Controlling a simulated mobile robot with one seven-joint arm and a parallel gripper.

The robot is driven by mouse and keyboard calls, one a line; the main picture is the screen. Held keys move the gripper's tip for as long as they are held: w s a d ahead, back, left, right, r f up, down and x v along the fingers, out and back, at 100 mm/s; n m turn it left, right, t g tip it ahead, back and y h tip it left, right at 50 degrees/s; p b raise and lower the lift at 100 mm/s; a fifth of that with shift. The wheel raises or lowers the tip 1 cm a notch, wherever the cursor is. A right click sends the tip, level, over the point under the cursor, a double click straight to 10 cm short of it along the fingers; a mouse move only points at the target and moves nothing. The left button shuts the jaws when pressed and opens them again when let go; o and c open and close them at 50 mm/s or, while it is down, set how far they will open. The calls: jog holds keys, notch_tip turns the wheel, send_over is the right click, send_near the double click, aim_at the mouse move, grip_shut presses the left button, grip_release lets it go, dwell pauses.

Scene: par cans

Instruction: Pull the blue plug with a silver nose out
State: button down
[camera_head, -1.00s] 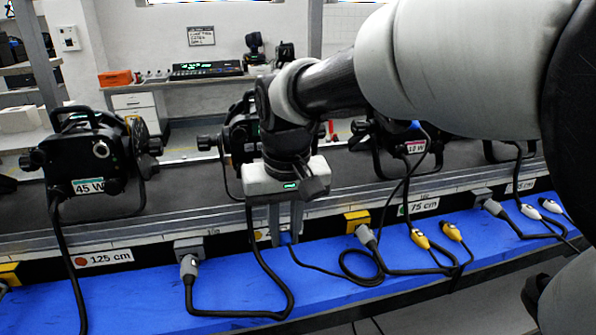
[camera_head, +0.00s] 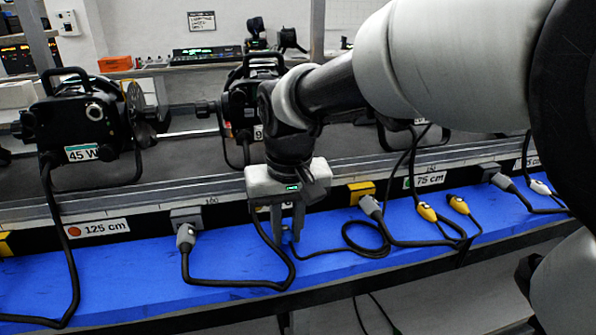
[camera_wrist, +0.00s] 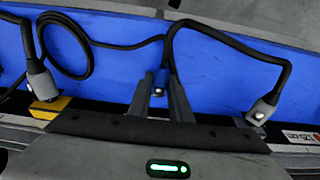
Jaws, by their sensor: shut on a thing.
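My gripper (camera_head: 287,232) is in front of the rail, between a grey socket on the left and a yellow socket on the right. Its fingers are shut on the blue plug, of which only a small part (camera_head: 292,242) shows in the head view. In the wrist view the blue plug (camera_wrist: 161,76) sits between the fingers (camera_wrist: 162,95), with a small silver spot facing the camera. A black cable leads away from it. The fingers hide much of the plug; no socket is seen around its nose.
A grey plug (camera_head: 185,236) sits at the grey socket (camera_head: 187,217) to the left. Another grey plug (camera_head: 371,207) is at the yellow socket (camera_head: 360,191) to the right. Loose yellow plugs (camera_head: 427,212) and looped black cables lie on the blue ledge (camera_head: 130,265). Black lamps (camera_head: 85,125) stand behind.

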aim_at(290, 241)
jog(key=c, duration=1.5)
grip_release()
jog(key=shift+c, duration=0.2)
jog(key=shift+r, duration=0.1)
notch_tip(290, 241, up, 16)
jog(key=s+p, duration=0.3)
jog(key=p, duration=0.1)
jog(key=s+d+f+m+t+p, duration=0.1)
jog(key=s+d+f+m+t, duration=0.15)
jog(key=s+d, duration=0.45)
jog(key=s+d+f+m+t+p, duration=0.1)
jog(key=s+d+f, duration=0.3)
jog(key=d, duration=0.7)
notch_tip(290, 241, up, 15)
jog(key=p, duration=1.4)
jog(key=shift+w+a+h+p, duration=0.25)
jog(key=shift+h+p, duration=0.05)
jog(key=shift+p, duration=0.1)
